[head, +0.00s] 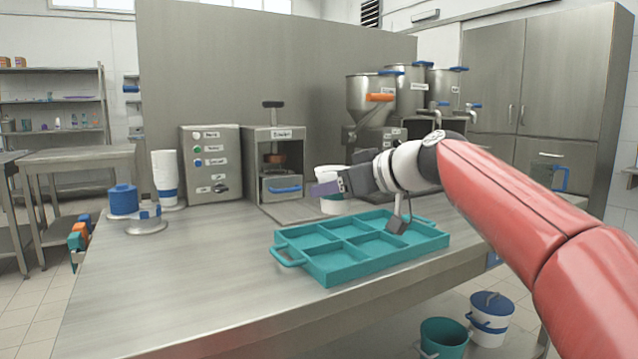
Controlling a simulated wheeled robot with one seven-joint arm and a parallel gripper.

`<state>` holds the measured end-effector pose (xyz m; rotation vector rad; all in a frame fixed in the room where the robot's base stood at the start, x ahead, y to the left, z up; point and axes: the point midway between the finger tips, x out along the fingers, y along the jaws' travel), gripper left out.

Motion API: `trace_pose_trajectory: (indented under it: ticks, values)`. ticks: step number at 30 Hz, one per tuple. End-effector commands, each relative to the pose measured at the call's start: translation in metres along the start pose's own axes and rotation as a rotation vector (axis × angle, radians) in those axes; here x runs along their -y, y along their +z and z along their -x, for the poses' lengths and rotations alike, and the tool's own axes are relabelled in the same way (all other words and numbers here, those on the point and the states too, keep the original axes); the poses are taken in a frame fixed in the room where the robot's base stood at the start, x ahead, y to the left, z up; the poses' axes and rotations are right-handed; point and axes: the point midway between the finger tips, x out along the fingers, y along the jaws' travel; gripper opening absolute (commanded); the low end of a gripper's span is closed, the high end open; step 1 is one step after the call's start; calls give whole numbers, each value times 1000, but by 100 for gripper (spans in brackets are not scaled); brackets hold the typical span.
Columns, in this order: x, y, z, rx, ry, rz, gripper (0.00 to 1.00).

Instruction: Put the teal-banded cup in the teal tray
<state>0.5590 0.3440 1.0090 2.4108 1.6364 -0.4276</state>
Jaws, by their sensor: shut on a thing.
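A white cup (333,207) is at the middle of the head view, right of the sealing machine and behind the tray. My gripper (327,188) is shut on it, with its purple-grey fingers across the cup's middle. The teal tray (292,258) lies on the counter in front of the cup, to the right of the counter's middle.
A control box (211,163) and the sealing machine (274,165) stand behind left. A white cup stack (166,180) and a blue-topped roll (123,200) are at left. Steel hoppers (371,97) stand at the back. The counter (190,285) is clear at front left.

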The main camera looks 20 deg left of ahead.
Motion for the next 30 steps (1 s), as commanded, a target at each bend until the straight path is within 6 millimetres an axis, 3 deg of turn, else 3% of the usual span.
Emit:
trace_pose_trajectory:
  ticks: [8,30]
  values:
    - [0,13,-5,0,1,-1,30]
    - [0,82,-30,-1,2,0,30]
